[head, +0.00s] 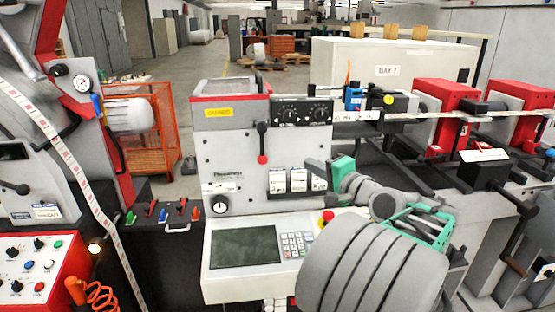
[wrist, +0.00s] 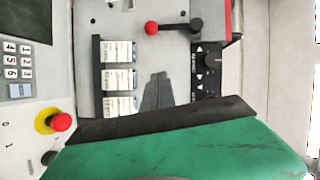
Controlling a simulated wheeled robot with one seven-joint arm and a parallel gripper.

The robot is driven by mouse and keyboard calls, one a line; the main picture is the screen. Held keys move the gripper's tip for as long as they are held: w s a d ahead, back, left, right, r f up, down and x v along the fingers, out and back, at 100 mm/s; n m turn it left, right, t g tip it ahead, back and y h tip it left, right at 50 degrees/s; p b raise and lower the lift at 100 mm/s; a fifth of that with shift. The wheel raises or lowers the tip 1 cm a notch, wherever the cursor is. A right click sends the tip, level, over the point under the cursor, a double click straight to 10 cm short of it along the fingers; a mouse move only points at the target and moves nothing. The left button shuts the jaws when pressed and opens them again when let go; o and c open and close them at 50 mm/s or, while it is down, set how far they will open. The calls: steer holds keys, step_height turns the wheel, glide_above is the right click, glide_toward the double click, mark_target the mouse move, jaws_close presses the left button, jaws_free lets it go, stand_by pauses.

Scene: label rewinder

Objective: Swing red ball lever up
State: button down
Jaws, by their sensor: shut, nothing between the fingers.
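The red ball lever (head: 262,142) is on the grey front panel of the rewinder. Its black arm hangs down from its pivot, with the red ball at the lower end. In the wrist view, which is turned sideways, the lever (wrist: 174,26) lies near the top, its ball to the left. My gripper (head: 312,166) is shut and empty, to the right of the lever and slightly lower, apart from it. In the wrist view its green and black body fills the bottom. A dark grey shape there points toward the lever; I cannot tell if it is finger or shadow.
Below are a screen with keypad (head: 296,245) and a red emergency button (head: 328,216). The panel around the ball looks clear.

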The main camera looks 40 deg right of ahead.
mark_target(282, 150)
steer(key=shift+w, duration=0.1)
steer(key=w, duration=0.3)
steer(key=w+p, duration=0.1)
steer(key=w, duration=0.3)
steer(key=w+d+p, duration=0.1)
steer(key=w, duration=0.2)
steer(key=shift+w+d+f, duration=0.1)
steer(key=shift+w+f, duration=0.05)
steer(key=shift+f, duration=0.2)
steer(key=a, duration=0.1)
steer(key=a+p, duration=0.1)
steer(key=shift+w+a+f, duration=0.3)
steer(key=shift+w, duration=0.05)
steer(key=shift+w+a+f, duration=0.15)
steer(key=shift+a+f, duration=0.05)
steer(key=shift+a, duration=0.15)
steer(key=shift+f, duration=0.1)
